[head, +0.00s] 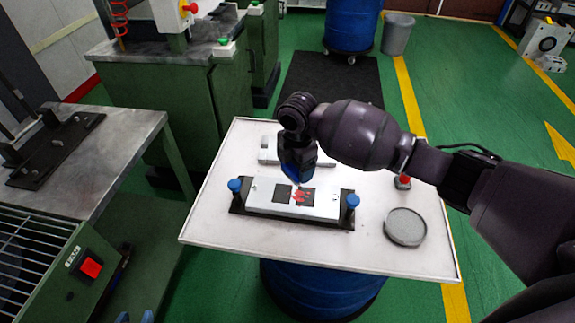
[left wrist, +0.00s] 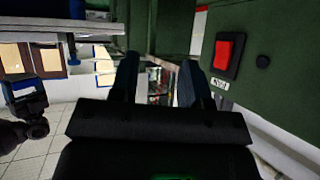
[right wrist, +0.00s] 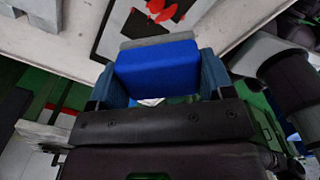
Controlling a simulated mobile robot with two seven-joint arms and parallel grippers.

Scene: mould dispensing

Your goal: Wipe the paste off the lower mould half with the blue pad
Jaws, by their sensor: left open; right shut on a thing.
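The lower mould half (head: 322,207) lies on the white table, a pale plate with dark square recesses and blue knobs at both ends. Red paste (head: 301,197) lies at its middle; it also shows at the top of the right wrist view (right wrist: 163,10). My right gripper (head: 297,173) is over the mould's far side, shut on the blue pad (right wrist: 158,68), which has a grey layer along its far edge. I cannot tell whether pad and plate touch. My left gripper (head: 135,317) shows only its fingertips at the bottom edge; in the left wrist view (left wrist: 158,78) it is open and empty.
The white table (head: 215,220) also bears a grey block (head: 268,156) behind the mould, a round grey dish (head: 405,226) and a small red-topped item (head: 403,181) at right. A green machine with a red button (head: 90,267) stands at left.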

